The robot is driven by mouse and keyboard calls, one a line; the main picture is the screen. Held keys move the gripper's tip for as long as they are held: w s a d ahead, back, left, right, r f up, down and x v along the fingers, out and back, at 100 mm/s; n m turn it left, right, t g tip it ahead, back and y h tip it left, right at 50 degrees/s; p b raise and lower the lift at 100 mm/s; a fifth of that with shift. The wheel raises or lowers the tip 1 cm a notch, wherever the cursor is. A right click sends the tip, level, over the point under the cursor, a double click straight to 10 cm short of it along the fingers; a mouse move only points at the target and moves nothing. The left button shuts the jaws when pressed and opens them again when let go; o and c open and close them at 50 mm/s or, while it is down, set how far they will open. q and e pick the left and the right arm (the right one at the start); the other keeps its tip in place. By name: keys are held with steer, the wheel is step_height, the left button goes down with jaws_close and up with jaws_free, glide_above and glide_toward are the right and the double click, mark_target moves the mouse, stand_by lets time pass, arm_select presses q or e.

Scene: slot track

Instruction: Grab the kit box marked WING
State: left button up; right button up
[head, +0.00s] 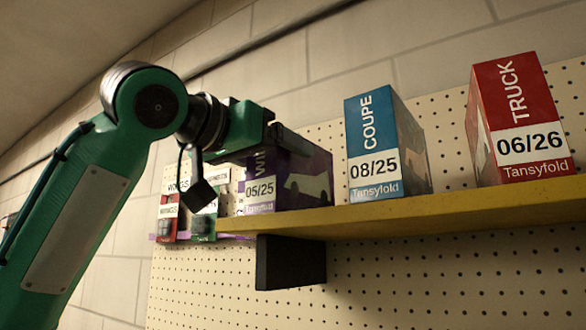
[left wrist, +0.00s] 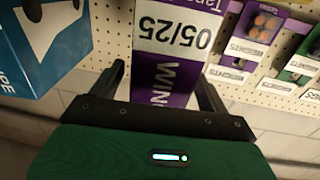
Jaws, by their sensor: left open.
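The purple kit box (head: 306,178) stands upright on the yellow shelf, with 05/25 on its white label. In the head view only the start of its name shows beside my arm. In the left wrist view the purple box (left wrist: 168,75) appears upside down and reads WIN, the rest cut off by my gripper. My left gripper (head: 288,140) is at the upper front of this box. Its dark fingers (left wrist: 160,72) are open, one on either side of the box. Whether they touch it cannot be told. My right gripper is not in view.
A blue COUPE box (head: 372,135) and a red TRUCK box (head: 513,110) stand to the right on the yellow shelf (head: 440,208). Small hanging packs (head: 168,215) are at the left on the pegboard (head: 400,280). A dark bracket (head: 290,262) is under the shelf.

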arm_select(q)
steer(key=p+x, duration=0.1)
steer(key=x, duration=0.1)
steer(key=shift+w+d+r, duration=0.1)
steer(key=shift+w+r, duration=0.1)
steer(key=shift+w, duration=0.05)
steer(key=shift+w+d+f, duration=0.2)
steer(key=shift+d, duration=0.05)
steer(key=shift+s+a, duration=0.1)
steer(key=c, duration=1.3)
steer(key=shift+r, duration=0.1)
